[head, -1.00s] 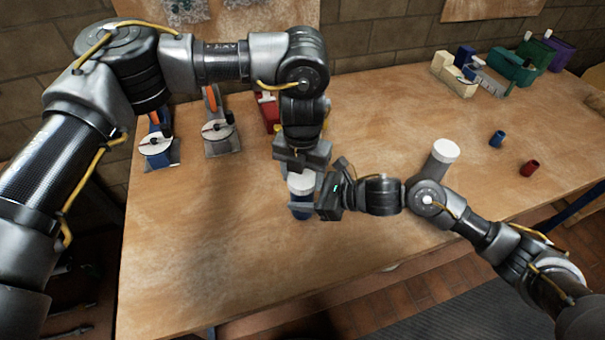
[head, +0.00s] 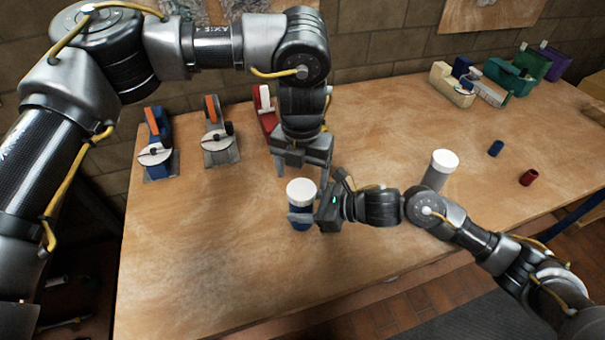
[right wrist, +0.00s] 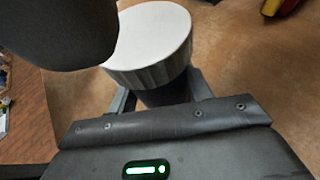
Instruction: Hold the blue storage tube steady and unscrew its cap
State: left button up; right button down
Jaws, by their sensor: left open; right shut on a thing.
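The blue storage tube (head: 301,222) stands upright above the wooden table. Its white cap (head: 301,190) is on top, and whether it is loose cannot be told. My right gripper (head: 303,216) is shut on the tube's body below the cap. In the right wrist view the cap (right wrist: 150,45) shows large, with the dark tube (right wrist: 165,95) between my fingers. My left gripper (head: 303,174) is open, just above and behind the cap, with its fingers pointing down and nothing between them. A dark shape covers the upper left of the right wrist view.
A grey tube with a white cap (head: 437,175) stands to the right, behind my right arm. A small blue cup (head: 496,148) and a red one (head: 529,177) are farther right. The front-left table is clear.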

aim_at(301, 189)
pick_arm(q)
jog(key=shift+w+r, duration=0.25)
jog(key=shift+r, duration=0.25)
jog(key=shift+r+m, duration=0.3)
jog(key=shift+m, duration=0.2)
jog(key=m, duration=0.2)
jog(key=r+m, duration=0.1)
jog(key=m, duration=0.6)
jog(key=shift+r, duration=0.25)
jog(key=m, duration=0.7)
jog(key=shift+s+r, duration=0.15)
jog(key=m, duration=0.6)
jog(key=shift+s+m, duration=0.15)
jog(key=shift+m, duration=0.25)
jog(key=shift+f, duration=4.05)
